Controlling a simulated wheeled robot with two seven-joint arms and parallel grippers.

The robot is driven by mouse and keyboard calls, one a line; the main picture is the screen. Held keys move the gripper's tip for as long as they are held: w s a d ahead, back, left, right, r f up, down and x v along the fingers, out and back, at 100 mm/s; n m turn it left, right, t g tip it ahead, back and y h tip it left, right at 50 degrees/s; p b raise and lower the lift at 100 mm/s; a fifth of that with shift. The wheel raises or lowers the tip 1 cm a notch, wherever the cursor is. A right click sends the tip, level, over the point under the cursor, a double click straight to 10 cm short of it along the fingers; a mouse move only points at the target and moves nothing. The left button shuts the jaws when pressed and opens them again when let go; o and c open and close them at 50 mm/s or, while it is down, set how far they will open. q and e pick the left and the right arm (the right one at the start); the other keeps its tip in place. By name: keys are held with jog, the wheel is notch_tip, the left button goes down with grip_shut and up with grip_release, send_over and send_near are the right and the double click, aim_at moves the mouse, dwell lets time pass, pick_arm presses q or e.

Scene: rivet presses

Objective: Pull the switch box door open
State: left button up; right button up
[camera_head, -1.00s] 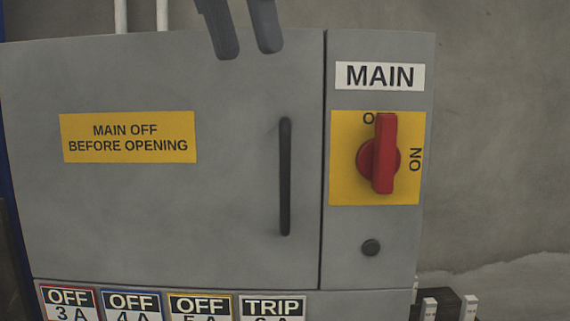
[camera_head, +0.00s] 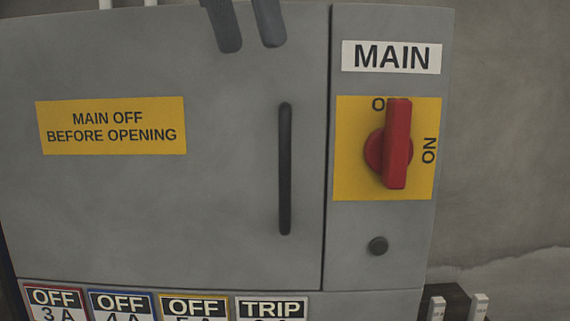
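The grey switch box door (camera_head: 150,215) fills the left and middle of the view and looks shut, with a dark seam along its right edge. A black vertical bar handle (camera_head: 285,170) is on the door near that edge. My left gripper (camera_head: 250,45) shows at the top, above the handle and apart from it. Its two dark fingers are spread with nothing between them. The red main switch (camera_head: 397,145) on its yellow plate (camera_head: 350,185) points straight up, towards a partly hidden label. My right gripper is not in view.
A yellow sign (camera_head: 110,125) on the door reads "MAIN OFF BEFORE OPENING". Labels such as the TRIP label (camera_head: 271,308) line the bottom. Small white-topped blocks (camera_head: 479,305) stand at lower right.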

aim_at(281, 155)
pick_arm(q)
jog(key=p+x, duration=0.3)
jog(key=x, duration=1.3)
jog(key=shift+f+p, duration=0.15)
jog(key=shift+p, duration=0.25)
grip_shut()
